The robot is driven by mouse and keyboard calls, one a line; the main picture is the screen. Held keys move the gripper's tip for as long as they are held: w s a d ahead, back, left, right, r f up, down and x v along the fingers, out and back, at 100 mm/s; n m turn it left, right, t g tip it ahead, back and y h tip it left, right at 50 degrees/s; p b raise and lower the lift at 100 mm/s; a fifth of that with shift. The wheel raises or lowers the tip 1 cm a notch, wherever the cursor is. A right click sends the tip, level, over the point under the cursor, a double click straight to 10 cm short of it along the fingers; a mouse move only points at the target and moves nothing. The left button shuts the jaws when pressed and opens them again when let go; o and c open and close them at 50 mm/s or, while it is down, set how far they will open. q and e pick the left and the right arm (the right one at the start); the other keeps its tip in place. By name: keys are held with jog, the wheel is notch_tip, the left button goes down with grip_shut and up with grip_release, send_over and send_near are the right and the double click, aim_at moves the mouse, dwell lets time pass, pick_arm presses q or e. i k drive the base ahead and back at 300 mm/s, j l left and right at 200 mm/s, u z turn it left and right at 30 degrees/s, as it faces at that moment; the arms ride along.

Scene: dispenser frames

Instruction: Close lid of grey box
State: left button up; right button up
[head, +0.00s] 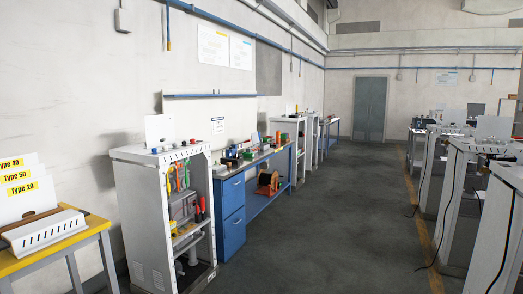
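I cannot clearly pick out a grey box with a lid. A light grey slotted holder (45,233) sits on the yellow table at the lower left; white cards with yellow labels stand behind it. A tall light grey cabinet (137,195) stands open at the front, with tools and parts on its shelves; I cannot tell whether either one is the box. Neither of my grippers is in the head view.
The yellow table (90,228) is close on the left. A blue workbench (231,205) with several items on it follows the cabinet along the wall. Grey stations (455,185) with hanging cables line the right. The floor aisle (345,220) between is clear, leading toward a grey door (370,108).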

aim_at(254, 136)
jog(key=i, duration=6.5)
jog(key=i+l, duration=0.15)
jog(key=i, duration=0.4)
jog(key=i+l+u, duration=0.1)
jog(key=i, duration=0.45)
jog(key=i+l, duration=0.2)
jog(key=i, duration=0.35)
jog(key=i+l+u, duration=0.15)
jog(key=i, duration=0.4)
